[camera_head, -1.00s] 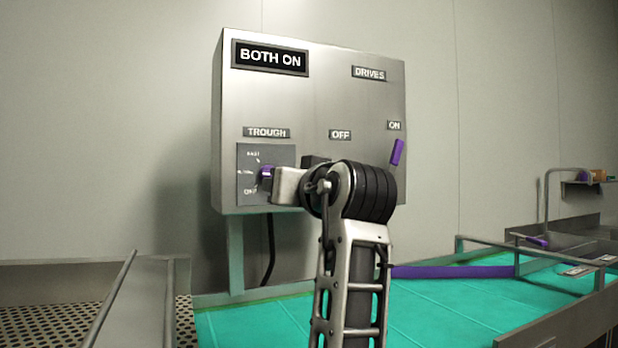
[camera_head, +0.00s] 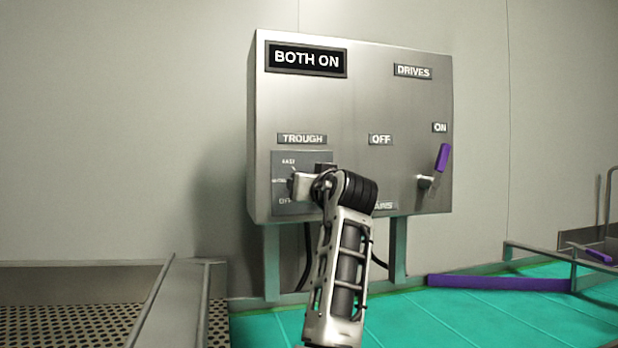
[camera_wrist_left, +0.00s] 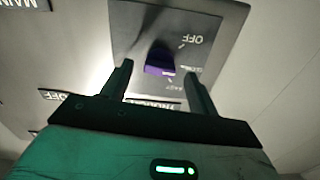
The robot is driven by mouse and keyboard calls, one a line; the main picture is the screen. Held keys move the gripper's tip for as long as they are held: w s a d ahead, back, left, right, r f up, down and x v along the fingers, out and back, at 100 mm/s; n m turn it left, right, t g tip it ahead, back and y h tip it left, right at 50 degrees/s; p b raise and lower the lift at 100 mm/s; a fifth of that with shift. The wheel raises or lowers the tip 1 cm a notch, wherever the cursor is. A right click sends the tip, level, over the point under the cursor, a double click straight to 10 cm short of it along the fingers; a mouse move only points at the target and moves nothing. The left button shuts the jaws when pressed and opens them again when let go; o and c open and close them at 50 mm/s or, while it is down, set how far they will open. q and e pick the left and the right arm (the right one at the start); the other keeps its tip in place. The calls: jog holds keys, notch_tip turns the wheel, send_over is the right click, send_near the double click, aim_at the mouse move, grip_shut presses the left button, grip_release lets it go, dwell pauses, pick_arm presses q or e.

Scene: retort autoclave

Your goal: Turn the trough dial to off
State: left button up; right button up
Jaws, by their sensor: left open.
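The grey control box (camera_head: 350,105) hangs on the wall, its display (camera_head: 306,59) reading BOTH ON. The trough dial plate (camera_head: 318,158) is at its lower left, with FAST and OFF marks. In the left wrist view the plate appears upside down, and the purple dial knob (camera_wrist_left: 160,62) sits at its middle. My left gripper (camera_wrist_left: 158,74) is open, its fingertips on either side of the knob; I cannot tell whether they touch it. In the head view my left gripper (camera_head: 301,187) reaches the plate and mostly hides the knob. My right gripper is out of view.
A purple drives lever (camera_head: 443,157) stands at the box's right, near the ON label (camera_head: 440,127). A green belt surface (camera_head: 480,310) with a purple bar (camera_head: 500,283) lies below. A perforated metal tray (camera_head: 70,320) is at lower left. Open air lies left of the box.

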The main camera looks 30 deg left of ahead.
pick_arm(q)
jog(key=shift+x, duration=0.8)
jog(key=c, duration=1)
jog(key=shift+n, duration=0.5)
jog(key=n+b, duration=0.1)
jog(key=n, duration=0.7)
jog(key=shift+n, duration=0.7)
